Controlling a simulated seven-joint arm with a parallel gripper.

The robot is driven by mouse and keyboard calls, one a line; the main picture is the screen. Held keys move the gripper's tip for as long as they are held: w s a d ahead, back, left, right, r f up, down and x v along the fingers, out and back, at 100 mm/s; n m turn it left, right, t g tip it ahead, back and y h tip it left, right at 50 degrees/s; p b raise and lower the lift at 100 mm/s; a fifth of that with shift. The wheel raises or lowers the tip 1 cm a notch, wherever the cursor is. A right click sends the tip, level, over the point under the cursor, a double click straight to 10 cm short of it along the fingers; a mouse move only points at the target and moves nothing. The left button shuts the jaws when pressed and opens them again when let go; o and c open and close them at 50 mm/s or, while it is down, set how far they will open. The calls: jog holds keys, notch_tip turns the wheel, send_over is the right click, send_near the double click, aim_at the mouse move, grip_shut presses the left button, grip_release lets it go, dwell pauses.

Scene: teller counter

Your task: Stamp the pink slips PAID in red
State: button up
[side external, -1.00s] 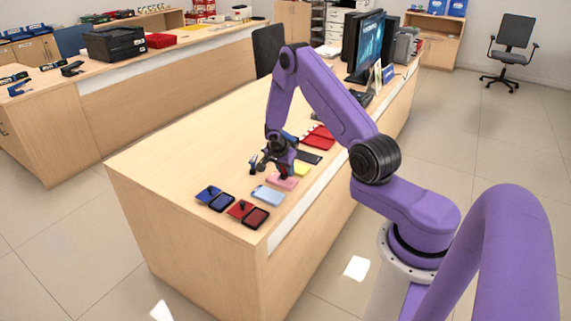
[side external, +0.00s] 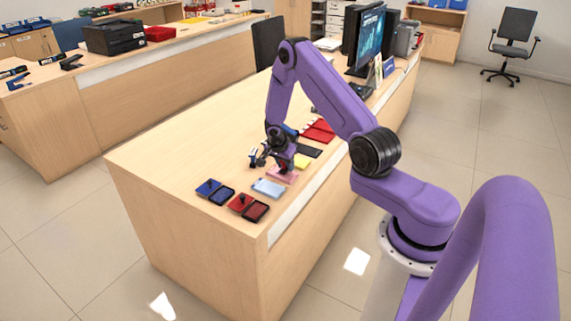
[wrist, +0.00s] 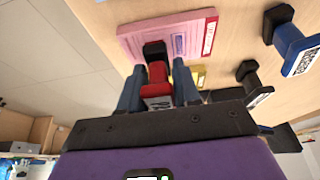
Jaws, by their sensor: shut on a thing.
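My gripper (wrist: 157,68) is shut on a red stamp (wrist: 158,75) with a black end, in the wrist view. The black end is at the near edge of the pink slips (wrist: 145,34); I cannot tell whether it touches them. A red boxed mark (wrist: 208,38) shows at one end of the top slip. In the side view my gripper (side external: 281,164) is over the pink slips (side external: 285,179), partly hiding them. A red ink pad (side external: 256,211) lies open with its red lid (side external: 240,202) near the front corner of the counter.
Light blue slips (side external: 268,188) and an open blue pad (side external: 221,197) lie nearby. Yellow slips (side external: 301,161), a dark flat item (side external: 308,151) and red trays (side external: 318,131) lie beyond. A blue stamp (wrist: 288,42) and a black stamp (wrist: 252,82) stand close beside my gripper.

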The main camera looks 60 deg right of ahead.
jog(key=shift+f, duration=0.6)
dwell(1.3)
jog(key=shift+r, duration=3.1)
